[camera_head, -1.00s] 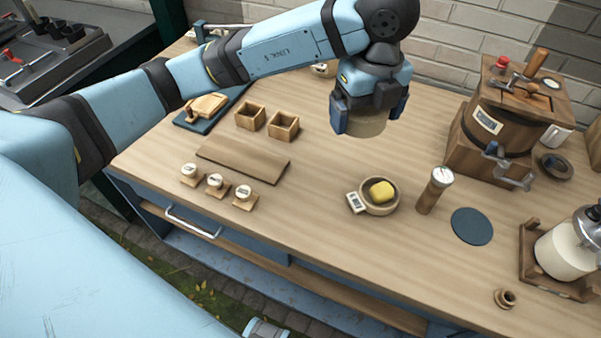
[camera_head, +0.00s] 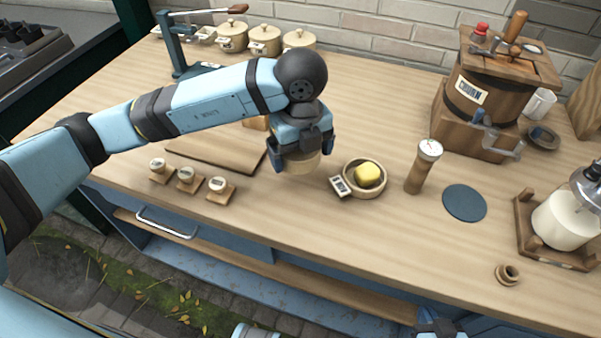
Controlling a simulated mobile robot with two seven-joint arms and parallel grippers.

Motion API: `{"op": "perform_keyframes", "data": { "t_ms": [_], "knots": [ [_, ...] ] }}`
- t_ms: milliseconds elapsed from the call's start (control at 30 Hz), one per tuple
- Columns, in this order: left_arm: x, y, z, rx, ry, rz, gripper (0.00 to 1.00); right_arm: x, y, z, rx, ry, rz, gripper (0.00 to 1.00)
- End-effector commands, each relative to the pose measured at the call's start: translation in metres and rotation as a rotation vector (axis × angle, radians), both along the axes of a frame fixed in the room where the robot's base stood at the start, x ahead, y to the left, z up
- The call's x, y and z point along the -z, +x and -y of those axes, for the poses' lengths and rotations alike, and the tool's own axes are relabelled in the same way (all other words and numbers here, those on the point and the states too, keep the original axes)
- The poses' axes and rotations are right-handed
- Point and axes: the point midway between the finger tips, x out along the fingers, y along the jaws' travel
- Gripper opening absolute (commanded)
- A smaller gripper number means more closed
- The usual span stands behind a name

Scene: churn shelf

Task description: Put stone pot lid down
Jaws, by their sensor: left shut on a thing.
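My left gripper (camera_head: 302,156) points down and is shut on a round beige stone pot lid (camera_head: 301,167). The gripper hides most of the lid; its pale lower part shows between the fingers. The lid is above or close over the wooden table (camera_head: 330,235), left of the butter dish; whether it touches the table cannot be told. Stoneware pots (camera_head: 233,38) stand along the back wall. A small part of my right gripper (camera_head: 440,324) shows at the bottom edge, away from the table's objects; its fingers are not clear.
A wooden dish (camera_head: 352,191) with butter (camera_head: 368,175) is just right of the lid. A wooden board (camera_head: 215,150) and small labelled weights (camera_head: 187,176) lie left. A thermometer stand (camera_head: 418,172), dark round mat (camera_head: 465,203) and churn (camera_head: 485,90) stand right. The front middle is clear.

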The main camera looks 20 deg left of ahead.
Motion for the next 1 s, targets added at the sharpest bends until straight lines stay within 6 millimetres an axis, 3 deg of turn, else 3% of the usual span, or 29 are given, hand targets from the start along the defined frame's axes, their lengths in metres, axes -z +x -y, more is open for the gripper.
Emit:
{"op": "perform_keyframes", "data": {
  "t_ms": [267, 500, 900, 933, 1000],
  "knots": [
    [0.025, 0.0, 0.0, -0.001, 0.001, -0.001, 0.69, 0.002, 0.001, 0.0, -0.002, -0.003, 0.003, 0.0],
    [0.059, 0.0, 0.0, 0.0, 0.0, 0.0, 0.69, 0.004, 0.001, 0.0, -0.004, -0.005, 0.006, 0.0],
    [0.066, 0.0, 0.0, 0.0, -0.001, 0.001, 0.69, 0.006, 0.001, 0.0, -0.006, -0.003, 0.009, 0.0],
    [0.065, 0.0, 0.0, 0.0, -0.001, 0.001, 0.98, 0.004, 0.001, 0.0, -0.005, -0.002, 0.009, 0.0],
    [0.064, 0.0, 0.0, 0.0, -0.001, 0.001, 1.0, 0.003, 0.001, 0.0, -0.005, -0.002, 0.01, 0.0]
  ]
}}
